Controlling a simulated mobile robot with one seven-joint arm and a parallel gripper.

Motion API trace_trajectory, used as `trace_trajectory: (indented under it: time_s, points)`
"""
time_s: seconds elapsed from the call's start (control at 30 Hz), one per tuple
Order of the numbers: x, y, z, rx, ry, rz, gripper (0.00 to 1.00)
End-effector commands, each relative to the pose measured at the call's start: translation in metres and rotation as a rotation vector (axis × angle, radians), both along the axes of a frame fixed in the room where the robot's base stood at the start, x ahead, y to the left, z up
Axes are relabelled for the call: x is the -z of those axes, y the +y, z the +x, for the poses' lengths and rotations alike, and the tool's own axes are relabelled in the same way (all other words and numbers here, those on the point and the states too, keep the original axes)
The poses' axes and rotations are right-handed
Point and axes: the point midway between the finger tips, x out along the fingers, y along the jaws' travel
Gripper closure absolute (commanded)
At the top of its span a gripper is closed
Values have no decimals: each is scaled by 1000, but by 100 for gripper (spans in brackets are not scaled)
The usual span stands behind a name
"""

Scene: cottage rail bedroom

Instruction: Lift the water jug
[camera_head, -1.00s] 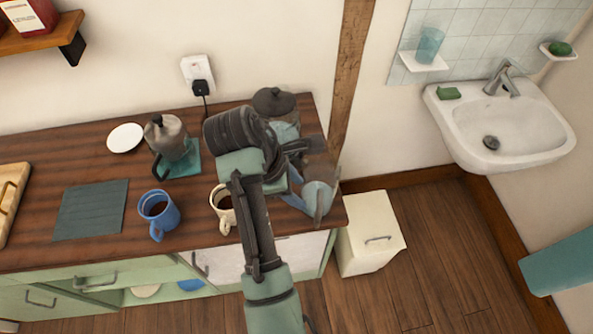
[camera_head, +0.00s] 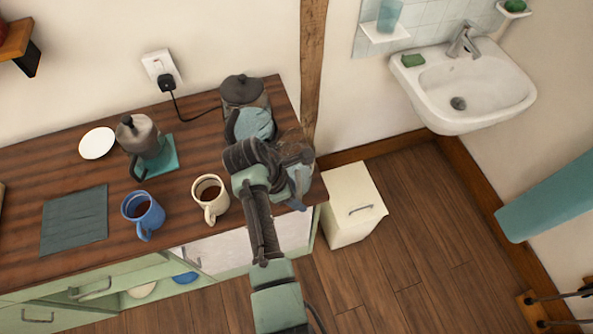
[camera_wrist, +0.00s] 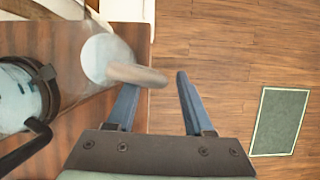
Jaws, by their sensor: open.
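The water jug (camera_wrist: 103,57) appears in the wrist view as a pale round shape in clear walls near the counter's right end. Its greyish handle (camera_wrist: 142,76) points right, toward the floor side. My gripper (camera_wrist: 157,84) is open, with blue fingers apart. The handle overlaps the left fingertip and its end lies in the gap between the tips; I cannot tell whether they touch. In the head view my gripper (camera_head: 299,186) is at the counter's right end and hides most of the jug.
A dark-lidded kettle (camera_head: 244,92) stands close behind and left of my gripper. A cream mug (camera_head: 210,198), a blue mug (camera_head: 143,213) and a moka pot (camera_head: 140,138) stand further left on the counter (camera_head: 60,163). A white bin (camera_head: 350,205) stands right of the counter.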

Motion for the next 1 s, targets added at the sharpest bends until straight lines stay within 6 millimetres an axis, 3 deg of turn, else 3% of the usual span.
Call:
trace_trajectory:
  time_s: [0.2,0.43,0.47,0.73,1.0]
  points:
    - [18,-8,2,1,0,0,48]
    - [20,-8,3,1,-3,1,48]
    - [20,-8,3,1,-3,1,50]
    - [19,-8,2,1,-1,0,98]
    - [19,-8,2,1,-1,0,100]
